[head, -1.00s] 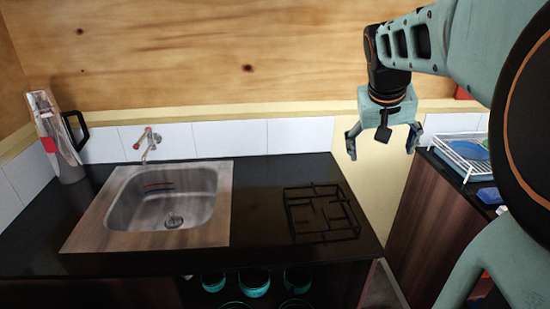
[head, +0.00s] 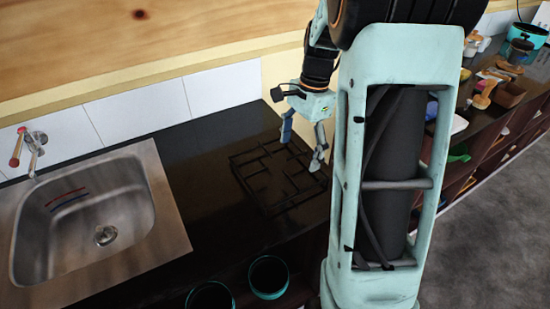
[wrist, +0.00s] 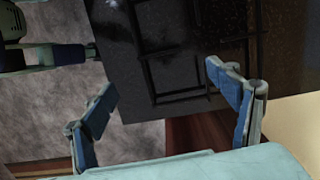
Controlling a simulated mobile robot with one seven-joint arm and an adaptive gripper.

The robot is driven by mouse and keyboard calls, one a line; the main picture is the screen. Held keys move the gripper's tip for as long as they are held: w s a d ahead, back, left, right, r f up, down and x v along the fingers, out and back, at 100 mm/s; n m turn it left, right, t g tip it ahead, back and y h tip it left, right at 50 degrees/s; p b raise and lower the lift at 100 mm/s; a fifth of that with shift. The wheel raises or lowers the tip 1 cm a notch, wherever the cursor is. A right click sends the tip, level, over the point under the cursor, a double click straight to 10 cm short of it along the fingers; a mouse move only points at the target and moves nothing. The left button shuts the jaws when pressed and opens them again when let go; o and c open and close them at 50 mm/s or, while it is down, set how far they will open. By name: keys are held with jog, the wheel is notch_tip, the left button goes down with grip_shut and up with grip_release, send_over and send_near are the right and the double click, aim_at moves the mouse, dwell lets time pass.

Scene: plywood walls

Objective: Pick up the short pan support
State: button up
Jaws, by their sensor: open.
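The pan support (head: 262,172), a black square grid of thin bars, lies flat on the dark counter to the right of the sink. Its bars also show in the upper middle of the wrist view (wrist: 181,95), faint against the black surface. My gripper (head: 301,154) is open and empty, fingers pointing down, over the far right part of the pan support in the head view. In the wrist view the two blue fingers (wrist: 162,80) stand wide apart near the counter's edge, with nothing between them. The exact height above the bars is unclear.
A steel sink (head: 165,225) with a tap (head: 35,150) is on the left. White tiles (head: 222,92) line the wall behind the counter. Teal-rimmed pots (head: 268,278) sit below the counter front. Another cluttered counter (head: 490,120) stands at the right.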

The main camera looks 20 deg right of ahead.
aim_at(291, 180)
jog(key=f, duration=0.3)
jog(key=a+f, duration=0.1)
jog(key=f, duration=0.3)
jog(key=a+f, duration=0.1)
jog(key=f, duration=0.3)
jog(key=shift+s+p, duration=0.1)
jog(key=shift+p, duration=0.3)
jog(key=c, duration=2.2)
